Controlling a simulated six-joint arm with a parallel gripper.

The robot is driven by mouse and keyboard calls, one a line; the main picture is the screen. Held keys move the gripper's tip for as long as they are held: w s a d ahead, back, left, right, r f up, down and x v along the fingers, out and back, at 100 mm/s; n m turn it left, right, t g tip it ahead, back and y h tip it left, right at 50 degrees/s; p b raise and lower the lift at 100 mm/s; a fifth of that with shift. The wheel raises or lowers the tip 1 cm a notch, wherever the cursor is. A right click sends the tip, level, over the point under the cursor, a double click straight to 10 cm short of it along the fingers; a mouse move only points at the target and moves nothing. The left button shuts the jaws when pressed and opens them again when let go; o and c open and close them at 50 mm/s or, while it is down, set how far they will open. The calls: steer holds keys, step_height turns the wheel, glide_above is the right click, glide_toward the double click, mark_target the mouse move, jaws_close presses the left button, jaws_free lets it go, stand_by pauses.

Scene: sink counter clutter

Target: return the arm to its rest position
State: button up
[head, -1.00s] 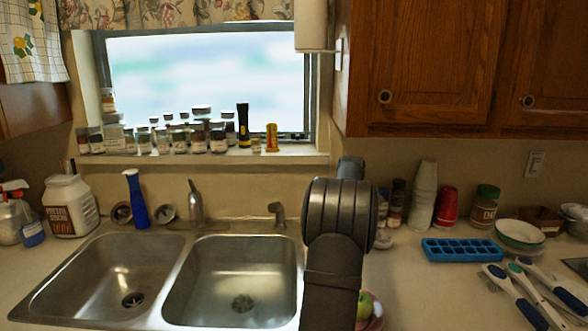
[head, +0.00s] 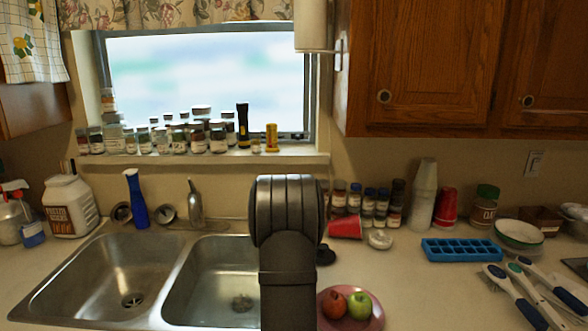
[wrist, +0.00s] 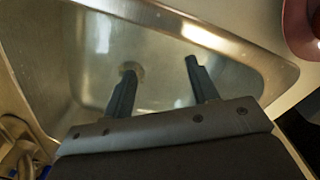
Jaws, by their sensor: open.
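My gripper (wrist: 157,85) shows in the wrist view with its two dark fingers spread apart and nothing between them. It hangs over the right basin of the steel sink (wrist: 240,55). In the head view my dark arm stands upright in front of the right basin (head: 215,270) and hides its right part; the gripper itself is hidden there.
A plate (head: 376,318) with a red apple (head: 334,304) and a green apple (head: 358,304) sits right of my arm. Behind are a tipped red cup (head: 345,227), spice jars (head: 368,205) and a blue ice tray (head: 461,250). A blue bottle (head: 136,200) stands behind the sink.

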steer(key=a+f+m, duration=0.3)
steer(key=a+f, duration=0.1)
steer(key=f, duration=0.3)
steer(key=shift+w+f+m, duration=0.2)
steer(key=shift+f+m, duration=0.1)
steer(key=shift+r, duration=0.1)
steer(key=d+r, duration=0.4)
steer(key=d+r+n, duration=0.1)
steer(key=d+r, duration=0.2)
steer(key=d, duration=0.1)
steer(key=w+d+r+n, duration=0.1)
steer(key=d+r, duration=0.3)
steer(key=d, duration=0.1)
steer(key=shift+w+r, duration=0.1)
steer(key=shift+r, duration=0.2)
